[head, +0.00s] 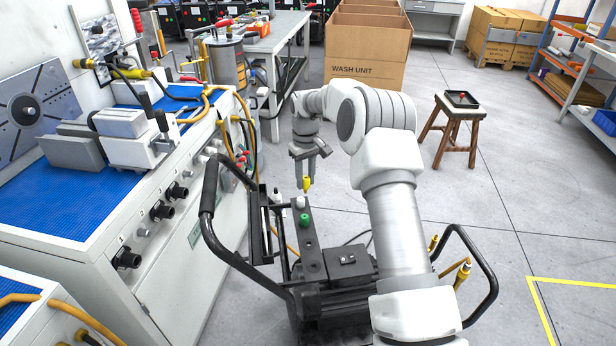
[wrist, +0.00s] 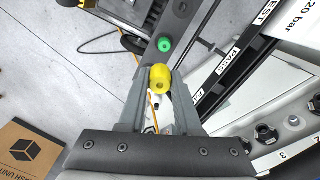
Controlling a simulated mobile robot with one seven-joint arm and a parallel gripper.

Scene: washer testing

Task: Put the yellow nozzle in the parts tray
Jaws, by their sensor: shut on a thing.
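The yellow nozzle (head: 306,185) is between the fingertips of my gripper (head: 307,179), which is shut on it. In the wrist view the yellow nozzle (wrist: 160,78) shows at the fingertips. It is near the far end of a dark grey holder bar (head: 311,262) on the cart; I cannot tell whether it is clear of the bar. A small black tray (head: 462,99), which looks like the parts tray, lies on a wooden stool to the right. Something small and red is in it.
A green nozzle (head: 304,220) and a white one (head: 300,202) stand by the holder bar. The test bench (head: 170,225) with hoses is on the left. A large carton (head: 366,70) stands behind my arm. Open floor lies around the stool (head: 451,135).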

